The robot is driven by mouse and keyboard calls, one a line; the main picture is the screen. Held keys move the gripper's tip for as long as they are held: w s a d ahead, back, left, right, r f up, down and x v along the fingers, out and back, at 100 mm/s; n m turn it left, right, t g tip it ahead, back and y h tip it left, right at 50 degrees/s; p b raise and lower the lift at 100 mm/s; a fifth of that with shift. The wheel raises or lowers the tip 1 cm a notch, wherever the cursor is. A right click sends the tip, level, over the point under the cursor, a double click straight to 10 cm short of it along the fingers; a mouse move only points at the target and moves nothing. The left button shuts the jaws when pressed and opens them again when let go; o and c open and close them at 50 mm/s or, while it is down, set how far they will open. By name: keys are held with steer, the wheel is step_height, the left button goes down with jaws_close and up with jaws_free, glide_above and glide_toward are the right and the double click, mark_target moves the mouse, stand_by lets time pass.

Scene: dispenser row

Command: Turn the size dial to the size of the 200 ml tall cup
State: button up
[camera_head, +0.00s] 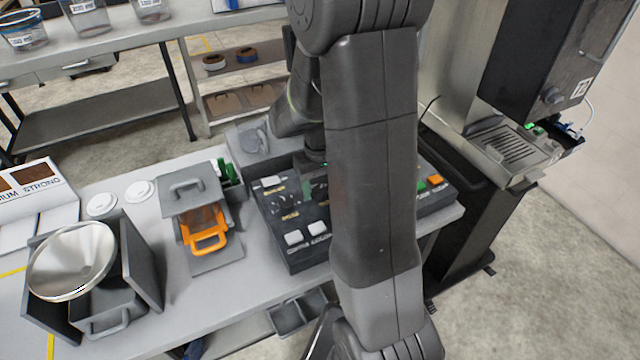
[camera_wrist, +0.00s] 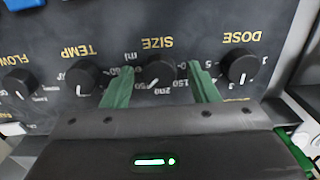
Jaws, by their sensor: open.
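The black size dial (camera_wrist: 157,74) sits under the upside-down word SIZE on the dark control panel (camera_wrist: 200,20) in the wrist view. Its white pointer mark slants to the lower left, toward printed numbers near 200; the exact number is partly hidden. My gripper (camera_wrist: 162,84) is open, with one green finger on each side of the size dial, and I see no clear contact. In the head view the panel (camera_head: 275,238) lies on the table, and my arm hides the dial and fingertips. Clear labelled cups (camera_head: 24,32) stand at the back left; their labels are too small to read.
The dose dial (camera_wrist: 240,68) is close beside the right finger, and the temp dial (camera_wrist: 82,77) is left of the left finger. The flow dial (camera_wrist: 19,81) is farther left. An orange-handled drawer (camera_head: 208,243) and a metal funnel (camera_head: 72,262) stand left of the panel.

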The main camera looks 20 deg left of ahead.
steer(key=shift+c, duration=0.4)
steer(key=c, duration=0.9)
steer(key=shift+n, duration=0.3)
steer(key=n+b, duration=0.1)
steer(key=n, duration=0.2)
steer(key=shift+w+n, duration=0.1)
steer(key=shift+n, duration=0.2)
steer(key=shift+n+b, duration=0.55)
steer(key=shift+n, duration=1.65)
steer(key=o, duration=1)
